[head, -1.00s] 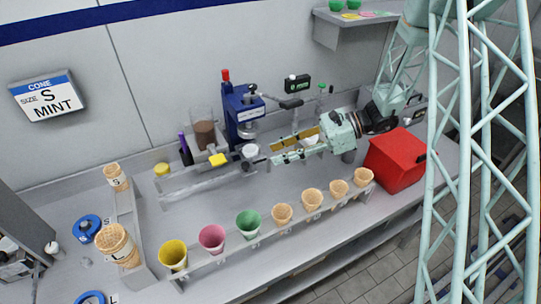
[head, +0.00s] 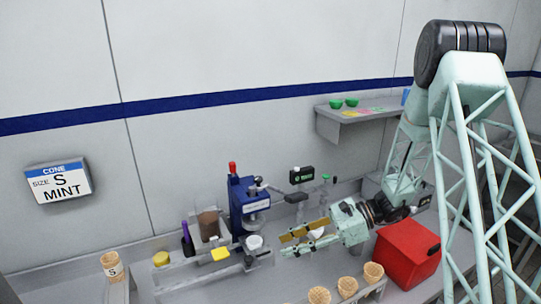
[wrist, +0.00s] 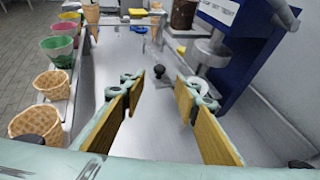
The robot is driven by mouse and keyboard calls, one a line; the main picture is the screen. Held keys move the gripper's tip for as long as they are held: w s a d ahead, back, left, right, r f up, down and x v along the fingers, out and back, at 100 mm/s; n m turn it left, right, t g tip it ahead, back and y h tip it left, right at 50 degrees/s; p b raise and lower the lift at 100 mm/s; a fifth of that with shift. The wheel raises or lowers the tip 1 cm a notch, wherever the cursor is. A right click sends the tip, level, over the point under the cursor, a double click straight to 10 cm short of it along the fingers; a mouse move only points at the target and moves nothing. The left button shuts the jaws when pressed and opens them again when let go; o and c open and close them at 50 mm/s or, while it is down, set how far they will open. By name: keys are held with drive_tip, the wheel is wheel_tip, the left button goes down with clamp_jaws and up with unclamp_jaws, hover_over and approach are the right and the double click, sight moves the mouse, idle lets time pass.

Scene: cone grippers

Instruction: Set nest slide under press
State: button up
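The blue press (head: 248,208) stands on the counter near the back wall; its blue body also shows at the upper right of the wrist view (wrist: 245,45). A pale round nest (head: 255,242) sits low at the front of the press, by a grey slide piece. A dark knob (wrist: 158,71) stands on the metal surface beyond my fingers in the wrist view. I cannot tell whether the nest is centred under the press head. My gripper (wrist: 162,90) is open and empty, with yellow-padded fingers wide apart. In the head view my gripper (head: 284,244) is just right of the nest.
A rack of cones and coloured cups (wrist: 57,50) runs along the left of the wrist view. A red box (head: 408,252) stands below my arm. A yellow block (head: 220,254) lies left of the nest. A wall sign (head: 58,184) reads size S, mint.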

drive_tip(key=s+d+r+n+g+h+b, duration=0.1)
drive_tip(key=s+r+n+h, duration=0.35)
drive_tip(key=s+r, duration=0.65)
drive_tip(key=s+d+r+n+h, duration=0.25)
drive_tip(key=s+r+n, duration=0.35)
drive_tip(key=s+r, duration=0.5)
drive_tip(key=s+d+r+n+t+h, duration=0.1)
drive_tip(key=s+d+n+h, duration=0.1)
drive_tip(key=s, duration=0.4)
drive_tip(key=s+d+r+n+t+h+b, duration=0.1)
drive_tip(key=s+d+r+n+t+h, duration=0.1)
drive_tip(key=s+d, duration=0.2)
drive_tip(key=s+d+r+n+t+h, duration=0.2)
drive_tip(key=s+d+n, duration=0.1)
drive_tip(key=s, duration=0.5)
drive_tip(key=shift+d+r, duration=0.2)
drive_tip(key=shift+d, duration=0.25)
